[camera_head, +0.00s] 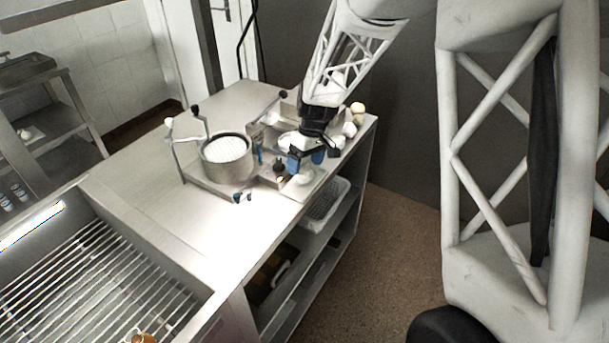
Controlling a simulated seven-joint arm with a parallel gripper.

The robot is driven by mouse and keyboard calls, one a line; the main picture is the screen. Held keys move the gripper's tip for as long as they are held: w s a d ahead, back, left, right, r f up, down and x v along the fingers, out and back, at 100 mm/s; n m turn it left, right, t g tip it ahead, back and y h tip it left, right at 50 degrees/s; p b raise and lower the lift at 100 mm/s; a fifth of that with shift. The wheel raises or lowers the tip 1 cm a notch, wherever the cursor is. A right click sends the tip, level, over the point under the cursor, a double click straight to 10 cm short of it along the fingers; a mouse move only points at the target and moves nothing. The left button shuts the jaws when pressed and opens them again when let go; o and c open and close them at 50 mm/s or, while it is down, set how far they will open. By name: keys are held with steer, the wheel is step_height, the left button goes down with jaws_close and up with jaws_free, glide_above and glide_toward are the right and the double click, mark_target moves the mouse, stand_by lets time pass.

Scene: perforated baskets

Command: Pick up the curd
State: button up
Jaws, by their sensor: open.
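My gripper (306,159) is over the right part of the metal table, pointing down, with its two blue fingertips apart and nothing visible between them. A small pale lump (304,177), possibly the curd, lies on a light flat board or tray just below and in front of the fingertips. I cannot tell whether the fingers touch it. A round metal pot (228,170) with a white, dotted top surface stands to the left of my gripper. I cannot tell whether that white surface is curd or a perforated basket.
Levers with dark knobs (196,109) rise around the pot. Small dark and blue items crowd between pot and gripper. Several pale round objects (357,108) lie behind my gripper. The metal table (150,205) is clear at front left. A slatted metal rack (100,285) stands at lower left.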

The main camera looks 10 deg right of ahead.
steer(key=shift+x, duration=1.4)
steer(key=c, duration=1)
steer(key=shift+r, duration=0.15)
steer(key=shift+c, duration=0.2)
steer(key=shift+v, duration=0.9)
steer(key=shift+s+a+r, duration=0.1)
steer(key=shift+s+r, duration=0.05)
steer(key=shift+r, duration=0.25)
steer(key=shift+s+a+r, duration=0.1)
steer(key=shift+s+r, duration=0.1)
steer(key=shift+r, duration=0.25)
steer(key=s+r, duration=0.1)
steer(key=s, duration=1.4)
steer(key=shift+s+d+r, duration=0.2)
steer(key=shift+s+d, duration=0.05)
steer(key=shift+d, duration=0.05)
